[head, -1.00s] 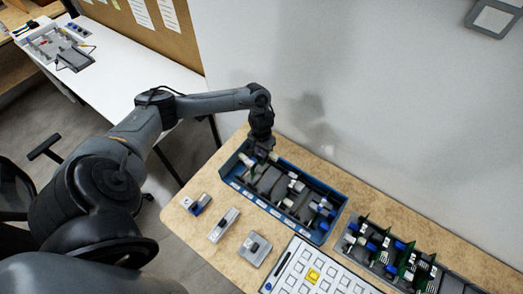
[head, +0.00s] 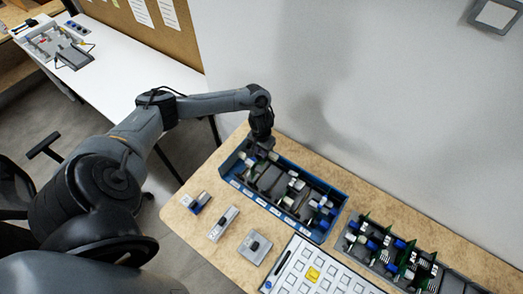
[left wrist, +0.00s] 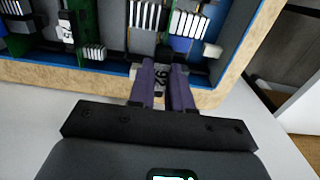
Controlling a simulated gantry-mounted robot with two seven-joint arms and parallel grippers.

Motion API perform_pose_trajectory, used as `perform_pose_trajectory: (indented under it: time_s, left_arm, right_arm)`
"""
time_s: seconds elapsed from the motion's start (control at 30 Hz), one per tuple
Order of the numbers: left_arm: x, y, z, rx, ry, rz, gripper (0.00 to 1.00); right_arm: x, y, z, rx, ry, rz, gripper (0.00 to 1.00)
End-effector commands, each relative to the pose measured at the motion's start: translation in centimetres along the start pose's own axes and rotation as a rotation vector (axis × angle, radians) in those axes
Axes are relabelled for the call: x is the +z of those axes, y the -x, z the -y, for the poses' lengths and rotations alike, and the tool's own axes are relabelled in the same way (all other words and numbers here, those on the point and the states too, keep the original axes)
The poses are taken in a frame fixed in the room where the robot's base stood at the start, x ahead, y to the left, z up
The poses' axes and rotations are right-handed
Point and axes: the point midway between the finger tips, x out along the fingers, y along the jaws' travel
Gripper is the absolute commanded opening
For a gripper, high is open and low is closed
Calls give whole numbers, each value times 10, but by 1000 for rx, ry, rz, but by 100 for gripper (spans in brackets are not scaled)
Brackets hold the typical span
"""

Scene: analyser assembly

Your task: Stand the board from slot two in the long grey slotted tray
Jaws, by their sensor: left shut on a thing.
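A blue tray (head: 325,232) with dividers holds several green boards with white and blue connectors. My left gripper (head: 264,152) points down at its far left end. In the left wrist view my left gripper (left wrist: 163,80) is shut on a board (left wrist: 159,76), of which only a pale strip with dark figures shows between the purple fingers. Most of the board is hidden, and I cannot tell whether it is clear of its slot. The long grey slotted tray (head: 452,284) is at the right, with several green boards upright in it. My right gripper is not in view.
A white panel (head: 352,284) with a yellow square lies at the front. Three small grey fixtures, one of them (head: 223,222) in the middle, sit left of it. The wall is close behind the table. Bare wood lies between the two trays.

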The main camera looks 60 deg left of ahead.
Motion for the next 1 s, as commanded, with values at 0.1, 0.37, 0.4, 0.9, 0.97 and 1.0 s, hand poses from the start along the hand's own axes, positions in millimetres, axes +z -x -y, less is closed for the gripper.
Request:
perform_pose_trajectory:
  time_s: [0.1,0.37,0.4,0.9,0.97,1.0]
  left_arm:
    - [0,-2,0,0,0,0,0]
    - [0,-6,0,0,0,-1,0]
    - [0,-6,0,0,1,-1,0]
    - [0,-14,0,0,2,-1,0]
    - [0,-15,0,0,2,-1,0]
    - [0,-15,0,0,2,-1,0]
  right_arm:
    - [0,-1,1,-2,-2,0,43]
    - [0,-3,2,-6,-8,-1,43]
    - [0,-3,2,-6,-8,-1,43]
    - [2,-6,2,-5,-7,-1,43]
    - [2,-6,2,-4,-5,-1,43]
    - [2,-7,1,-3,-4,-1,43]
